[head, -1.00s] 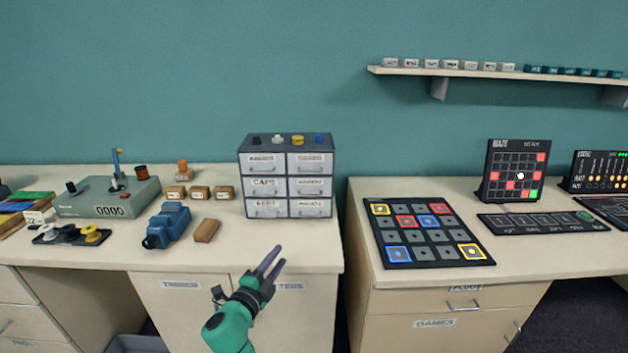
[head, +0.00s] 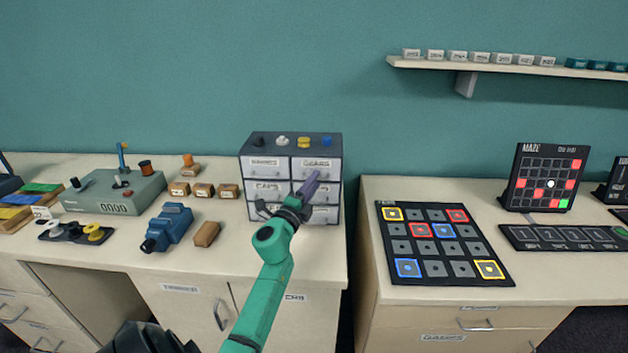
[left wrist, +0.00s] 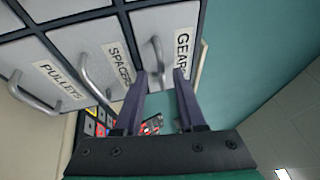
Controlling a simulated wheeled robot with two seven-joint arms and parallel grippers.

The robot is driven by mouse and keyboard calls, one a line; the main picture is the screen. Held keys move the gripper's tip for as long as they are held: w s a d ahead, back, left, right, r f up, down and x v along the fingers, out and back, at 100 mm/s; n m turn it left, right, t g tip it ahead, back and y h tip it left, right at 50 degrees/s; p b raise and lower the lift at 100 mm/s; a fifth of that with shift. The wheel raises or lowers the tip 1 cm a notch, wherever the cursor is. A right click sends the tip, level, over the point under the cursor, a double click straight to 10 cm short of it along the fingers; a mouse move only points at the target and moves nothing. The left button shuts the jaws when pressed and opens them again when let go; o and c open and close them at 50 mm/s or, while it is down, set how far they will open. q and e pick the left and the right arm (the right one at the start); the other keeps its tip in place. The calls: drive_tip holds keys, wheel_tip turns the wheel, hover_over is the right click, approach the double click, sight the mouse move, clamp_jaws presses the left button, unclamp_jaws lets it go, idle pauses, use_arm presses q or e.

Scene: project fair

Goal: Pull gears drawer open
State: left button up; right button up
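The gears drawer (head: 317,163) is the top right drawer of a small grey cabinet (head: 241,180) on the left table. It looks shut. In the left wrist view its "GEARS" label (left wrist: 183,50) and grey bar handle (left wrist: 157,52) show close ahead. My left gripper (head: 313,182) is in front of the cabinet's right column, pointing at the drawer. In the left wrist view the gripper (left wrist: 160,76) is open, its two purple fingers apart. The handle appears between the fingertip lines; I cannot tell whether they touch it. My right gripper is not in view.
Small coloured parts sit on the cabinet's top. A blue device (head: 168,227) and a brown block (head: 206,234) lie left of it. A gap separates the two tables.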

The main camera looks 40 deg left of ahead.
use_arm(q)
drive_tip(key=shift+w+r, duration=0.1)
drive_tip(key=shift+r, duration=0.1)
clamp_jaws()
drive_tip(key=shift+f, duration=0.1)
idle(1.2)
